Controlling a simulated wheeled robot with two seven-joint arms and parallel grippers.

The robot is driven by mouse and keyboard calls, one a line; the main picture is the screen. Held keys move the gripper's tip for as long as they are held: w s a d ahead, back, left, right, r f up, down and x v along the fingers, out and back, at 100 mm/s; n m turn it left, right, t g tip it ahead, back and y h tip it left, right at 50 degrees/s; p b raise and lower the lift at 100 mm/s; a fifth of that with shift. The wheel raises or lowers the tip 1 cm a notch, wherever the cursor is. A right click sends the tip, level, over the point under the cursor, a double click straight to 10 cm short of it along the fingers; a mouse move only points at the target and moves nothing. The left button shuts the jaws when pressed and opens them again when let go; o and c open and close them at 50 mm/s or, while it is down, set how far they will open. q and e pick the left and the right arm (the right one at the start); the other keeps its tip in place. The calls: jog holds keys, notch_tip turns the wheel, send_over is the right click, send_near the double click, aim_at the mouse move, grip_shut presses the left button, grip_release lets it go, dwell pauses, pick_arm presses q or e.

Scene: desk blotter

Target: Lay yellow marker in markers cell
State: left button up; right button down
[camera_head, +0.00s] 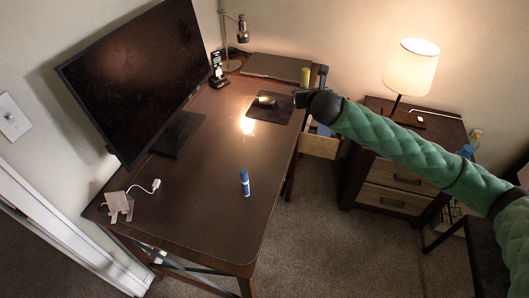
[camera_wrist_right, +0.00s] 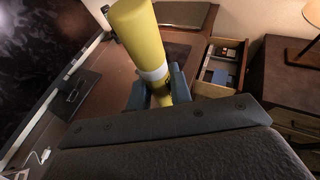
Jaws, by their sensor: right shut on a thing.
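The yellow marker (camera_head: 305,75) stands roughly upright in my right gripper (camera_head: 303,93), above the desk's right edge. In the right wrist view the marker (camera_wrist_right: 138,35) is large, with a white band, between the two fingers of my right gripper (camera_wrist_right: 160,88), which are shut on it. An open drawer (camera_head: 320,146) at the desk's right side is partly hidden by my arm. In the right wrist view this drawer (camera_wrist_right: 207,88) shows compartments with dark and blue items inside. Which compartment is the markers cell I cannot tell. My left gripper is not in view.
A blue glue-stick-like tube (camera_head: 245,183) stands on the desk (camera_head: 200,200). A dark pad (camera_head: 284,114) with a mouse-like object, a closed laptop (camera_head: 275,66), a desk lamp (camera_head: 242,30) and a monitor (camera_head: 135,80) are also there. A nightstand (camera_head: 390,190) stands right of the drawer.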

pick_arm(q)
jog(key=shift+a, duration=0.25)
pick_arm(e)
notch_tip(320, 180, down, 14)
jog(key=w+n+y, duration=0.1)
jog(key=w, duration=0.1)
jog(key=shift+w+a+g+y, duration=0.3)
jog(key=shift+w+a, duration=0.05)
jog(key=shift+w, duration=0.05)
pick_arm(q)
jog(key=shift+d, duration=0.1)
